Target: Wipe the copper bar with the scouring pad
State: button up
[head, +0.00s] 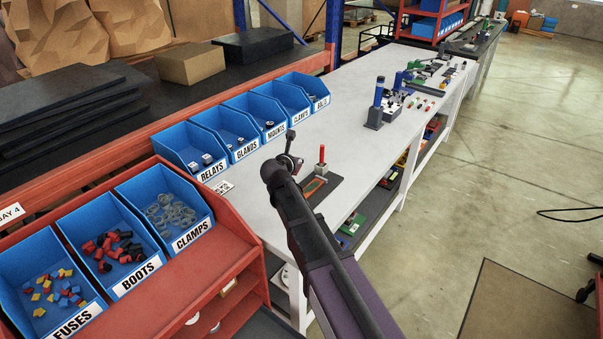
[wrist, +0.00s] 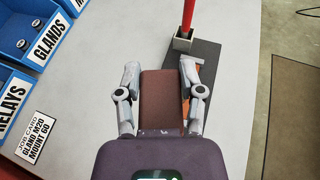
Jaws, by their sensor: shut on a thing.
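My gripper (wrist: 161,72) is shut on a brown scouring pad (wrist: 161,102), held between its two grey fingers in the wrist view. An orange copper bar (head: 314,187) lies on a dark mat (head: 332,182) on the grey bench in the head view. In the wrist view the mat (wrist: 206,62) is at the right, and the pad and the right finger hide most of the bar. I cannot tell whether the pad touches the bar. In the head view my arm hides the pad and most of the gripper.
A red rod in a grey holder (wrist: 184,40) stands on the mat just beyond my gripper. Blue bins (head: 190,150) line the bench's left side, and a printed card (wrist: 33,137) lies near them.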

jog(key=f+m+h+b, duration=0.1)
jog(key=d+f+m+g+h, duration=0.1)
jog(key=d+f+m+h+b, duration=0.1)
jog(key=shift+w+d+f+b, duration=0.1)
jog(key=shift+w+f+b, duration=0.1)
jog(key=shift+w+b, duration=0.15)
jog(key=shift+s+d+f+m+g+h+b, duration=0.15)
jog(key=shift+d+f+m+g+h+b, duration=0.15)
jog(key=shift+d+m+g+h, duration=0.3)
jog(key=shift+a+f, duration=0.1)
jog(key=shift+f, duration=0.05)
